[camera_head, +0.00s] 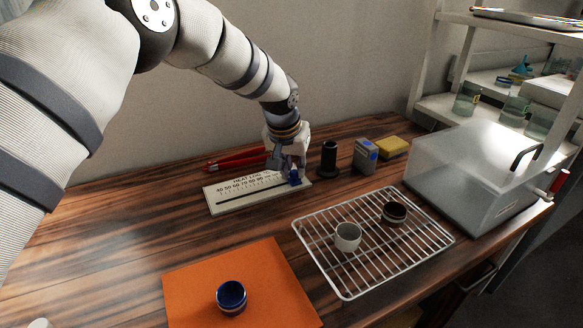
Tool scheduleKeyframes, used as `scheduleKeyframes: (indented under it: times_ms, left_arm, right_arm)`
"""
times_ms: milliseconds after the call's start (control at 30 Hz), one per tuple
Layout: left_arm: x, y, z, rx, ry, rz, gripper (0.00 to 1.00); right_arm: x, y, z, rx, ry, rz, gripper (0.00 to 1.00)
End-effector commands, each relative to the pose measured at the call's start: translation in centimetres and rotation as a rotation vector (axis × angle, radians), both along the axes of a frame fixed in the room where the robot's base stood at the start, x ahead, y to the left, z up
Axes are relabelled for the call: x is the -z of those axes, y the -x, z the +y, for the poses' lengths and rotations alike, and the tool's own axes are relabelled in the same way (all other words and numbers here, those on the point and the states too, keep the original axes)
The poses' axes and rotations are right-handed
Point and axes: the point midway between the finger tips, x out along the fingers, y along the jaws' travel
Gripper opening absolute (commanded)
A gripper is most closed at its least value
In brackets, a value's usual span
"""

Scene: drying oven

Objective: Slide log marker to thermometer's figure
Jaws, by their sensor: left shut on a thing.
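The white heat log board (232,198) lies on the wooden table with a row of printed figures and a dark slot along it. A blue marker (294,178) sits at the right end of the slot. My left gripper (289,172) is down at the board's right end, shut on the blue marker. The figures at the right of the scale are partly hidden by the gripper. I cannot make out a thermometer or its reading for certain. My right gripper is not in view.
An orange mat (190,290) with a blue cup (231,297) is in front. A wire rack (350,288) holds a white cup (347,237) and a dark cup (394,212). A black cylinder (329,159), a grey box (365,156), a yellow sponge (393,147) and red tongs (235,158) stand behind. A translucent oven (465,180) is right.

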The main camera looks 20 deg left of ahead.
Motion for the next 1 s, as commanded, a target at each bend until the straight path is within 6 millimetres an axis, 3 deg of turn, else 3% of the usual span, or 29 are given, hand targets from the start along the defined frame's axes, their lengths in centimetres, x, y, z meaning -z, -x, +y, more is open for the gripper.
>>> scheduleKeyframes:
  times_ms: [167, 200, 267, 633, 1000]
  left_arm:
    - [0.0, -0.2, -0.3, 0.001, 0.008, -0.009, 0.00]
    - [0.0, -0.2, -0.3, 0.001, 0.008, -0.009, 0.27]
    - [0.0, -0.2, -0.3, 0.001, 0.008, -0.008, 0.39]
    - [-0.9, 0.1, -0.2, 0.001, 0.004, -0.008, 0.39]
    - [-9.3, 3.6, -0.5, 0.001, 0.004, -0.009, 0.39]
  right_arm:
    - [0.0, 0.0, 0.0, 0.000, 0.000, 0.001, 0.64]
    - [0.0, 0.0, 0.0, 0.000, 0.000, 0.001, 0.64]
    - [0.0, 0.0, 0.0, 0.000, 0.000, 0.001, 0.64]
    - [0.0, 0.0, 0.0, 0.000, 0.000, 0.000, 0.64]
    - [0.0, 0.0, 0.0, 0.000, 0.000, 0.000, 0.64]
